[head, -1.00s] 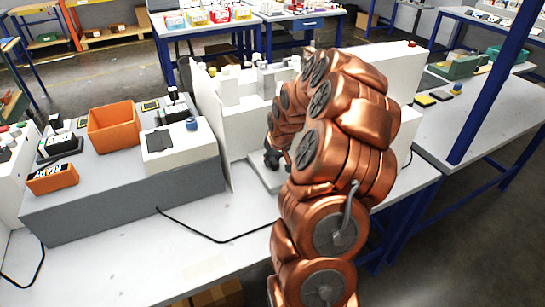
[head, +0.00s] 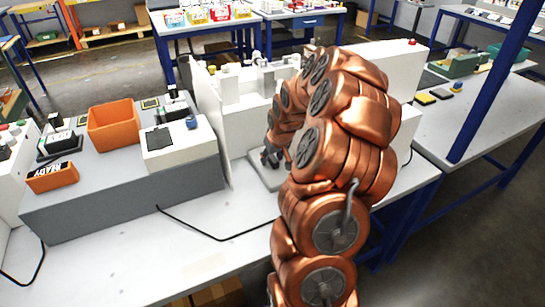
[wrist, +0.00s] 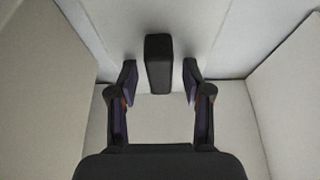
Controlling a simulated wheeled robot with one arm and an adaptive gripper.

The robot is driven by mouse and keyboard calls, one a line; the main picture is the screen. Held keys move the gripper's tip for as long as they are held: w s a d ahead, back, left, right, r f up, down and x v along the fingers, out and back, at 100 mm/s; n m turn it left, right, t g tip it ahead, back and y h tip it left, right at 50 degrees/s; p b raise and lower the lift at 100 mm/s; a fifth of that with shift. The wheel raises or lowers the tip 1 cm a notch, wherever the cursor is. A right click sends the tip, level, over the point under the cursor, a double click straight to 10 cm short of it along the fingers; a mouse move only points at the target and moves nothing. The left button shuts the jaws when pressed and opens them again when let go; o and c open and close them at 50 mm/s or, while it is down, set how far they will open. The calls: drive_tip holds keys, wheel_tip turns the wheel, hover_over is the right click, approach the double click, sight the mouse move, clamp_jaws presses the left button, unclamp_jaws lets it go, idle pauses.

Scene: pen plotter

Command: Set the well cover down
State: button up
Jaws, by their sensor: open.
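My gripper (wrist: 160,84) is open in the wrist view, one finger on each side of a dark upright block (wrist: 158,62). A gap shows between the block and each finger, so neither visibly touches it. The block stands against pale panels; I cannot tell whether it is the well cover or its handle. In the head view my gripper (head: 272,157) is low at the front of the white machine (head: 245,130), above a pale plate (head: 265,178). My copper arm hides much of the machine, and the block cannot be made out there.
Pale walls close in on both sides of my gripper in the wrist view. A black cable (head: 200,230) crosses the table.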

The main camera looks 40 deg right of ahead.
drive_tip(key=b+v, duration=0.2)
drive_tip(key=v, duration=1)
